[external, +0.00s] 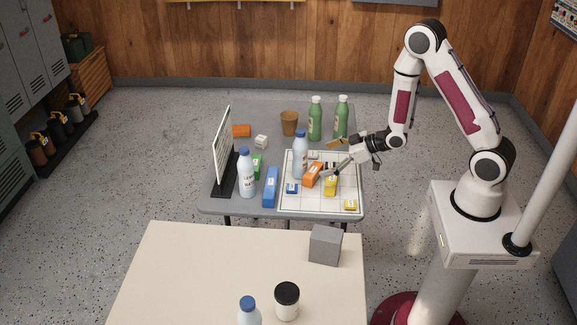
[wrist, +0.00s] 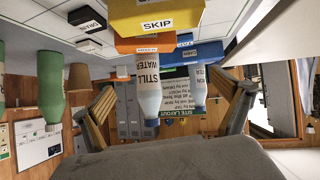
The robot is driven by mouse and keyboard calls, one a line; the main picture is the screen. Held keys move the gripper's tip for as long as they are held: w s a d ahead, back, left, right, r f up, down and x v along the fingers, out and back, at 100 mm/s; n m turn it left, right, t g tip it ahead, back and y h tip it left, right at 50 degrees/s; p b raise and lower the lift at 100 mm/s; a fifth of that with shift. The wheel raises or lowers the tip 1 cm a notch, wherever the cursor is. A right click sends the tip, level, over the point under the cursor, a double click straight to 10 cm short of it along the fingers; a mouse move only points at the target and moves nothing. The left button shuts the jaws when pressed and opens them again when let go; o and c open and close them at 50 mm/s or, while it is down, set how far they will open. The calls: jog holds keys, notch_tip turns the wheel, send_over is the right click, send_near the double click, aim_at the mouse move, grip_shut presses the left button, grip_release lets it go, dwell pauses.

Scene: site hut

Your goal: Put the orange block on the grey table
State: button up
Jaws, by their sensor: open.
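An orange block (external: 312,175) lies on the white gridded board on the grey table (external: 265,112). In the wrist view, which looks upside down, this block (wrist: 140,45) shows behind a yellow block labelled SKIP (wrist: 155,20). My gripper (external: 329,161) is over the board, to the right of the nearer orange block, open and empty. Its two spread fingers also show in the wrist view (wrist: 172,100). I cannot tell its exact height above the board.
A blue-capped bottle (external: 300,155) stands close behind the near orange block. Green bottles (external: 315,119) and a brown cup (external: 289,123) stand at the back. A sign (external: 223,150), another bottle (external: 246,173) and a blue block (external: 270,187) crowd the left. A cream table (external: 190,265) stands in front.

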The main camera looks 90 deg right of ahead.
aim_at(318, 170)
jog(key=f, duration=0.2)
jog(key=s+d+f, duration=0.1)
jog(key=shift+m+t, duration=0.3)
jog(key=shift+t, duration=0.1)
jog(key=shift+s+d+f+m+t, duration=0.15)
jog(key=shift+s+f, duration=0.15)
jog(key=shift+f, duration=0.2)
jog(key=shift+s+d+f+m+t, duration=0.15)
jog(key=shift+s+f, duration=0.1)
jog(key=shift+f, duration=0.2)
jog(key=shift+x, duration=1.25)
jog(key=shift+w, duration=0.1)
jog(key=shift+x, duration=2.55)
jog(key=shift+d+f, duration=0.1)
jog(key=shift+f, duration=0.05)
jog(key=c, duration=1.4)
